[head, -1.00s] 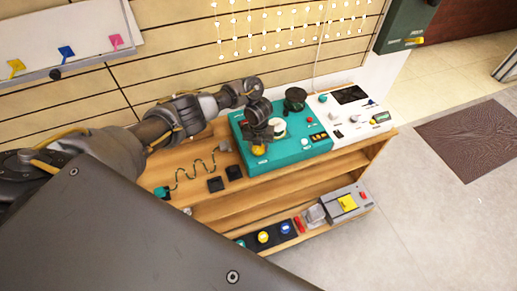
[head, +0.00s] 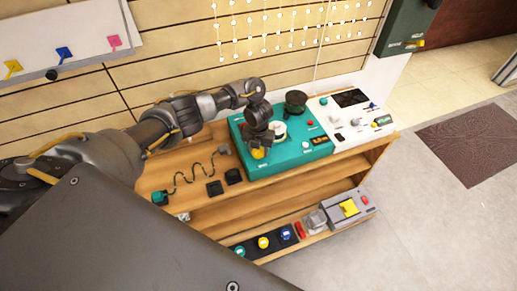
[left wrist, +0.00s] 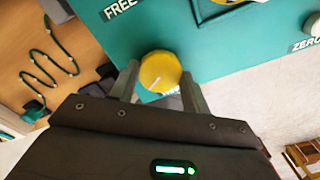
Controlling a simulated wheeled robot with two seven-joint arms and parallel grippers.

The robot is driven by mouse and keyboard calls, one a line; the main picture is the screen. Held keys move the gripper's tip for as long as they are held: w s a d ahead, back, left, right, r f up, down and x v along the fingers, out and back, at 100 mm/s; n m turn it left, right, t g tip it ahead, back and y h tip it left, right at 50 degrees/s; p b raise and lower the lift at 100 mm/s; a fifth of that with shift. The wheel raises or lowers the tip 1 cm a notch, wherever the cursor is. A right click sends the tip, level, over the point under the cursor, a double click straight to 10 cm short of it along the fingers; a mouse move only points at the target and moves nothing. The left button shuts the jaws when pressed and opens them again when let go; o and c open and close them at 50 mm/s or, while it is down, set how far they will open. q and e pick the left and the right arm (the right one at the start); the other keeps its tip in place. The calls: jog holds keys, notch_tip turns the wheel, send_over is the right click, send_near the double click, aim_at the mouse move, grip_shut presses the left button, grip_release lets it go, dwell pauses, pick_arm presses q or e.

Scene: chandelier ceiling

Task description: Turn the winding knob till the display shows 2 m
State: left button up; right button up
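A teal box (head: 285,159) stands on the wooden bench, with a yellow round knob (head: 258,154) at its front left. The fingers (left wrist: 160,80) look closed against the knob's sides, though the contact itself is hard to see. A small dark display (head: 319,139) is on the teal box; its reading is too small to tell. My right gripper is out of view.
A white panel (head: 344,126) with a dark screen adjoins the teal box on the right. A dark round part (head: 296,98) rises at its back. Coloured buttons (head: 263,242) sit on the lower shelf.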

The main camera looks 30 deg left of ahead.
aim_at(258, 151)
pick_arm(q)
jog(key=o, duration=0.4)
jog(key=shift+r, duration=0.1)
notch_tip(258, 151, up, 11)
jog(key=p, duration=0.4)
jog(key=shift+f, duration=0.2)
